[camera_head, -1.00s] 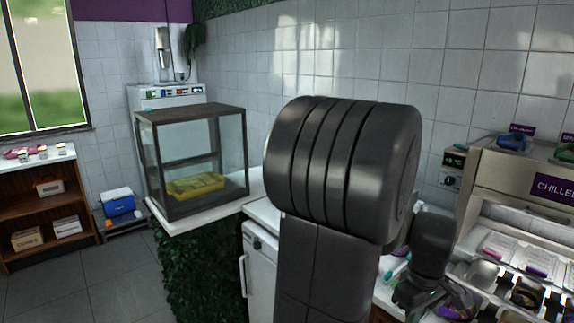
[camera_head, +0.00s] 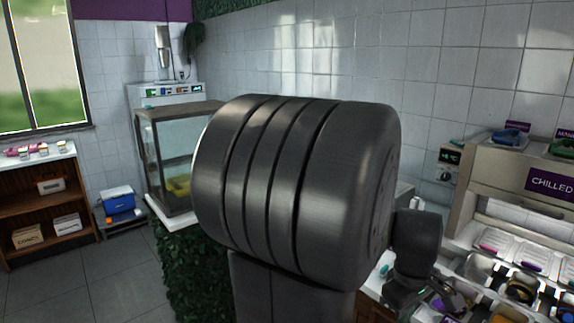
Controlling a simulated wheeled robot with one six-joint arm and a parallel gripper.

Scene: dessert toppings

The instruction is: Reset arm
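My arm fills the middle of the head view, with a large dark ribbed joint in front of the counter. Behind it on the right is the dark far part of my arm, and my gripper (camera_head: 432,302) is low there, beside the chilled toppings station. The gripper is small and partly cut off by the lower edge. I cannot tell whether its fingers are open or shut, or whether anything is between them.
The chilled station (camera_head: 520,215) with several topping containers stands at the right. A glass case (camera_head: 165,150) on a white counter is partly hidden behind my arm. A wooden shelf (camera_head: 38,200) and a blue cooler (camera_head: 118,201) stand left. The floor (camera_head: 75,285) at lower left is clear.

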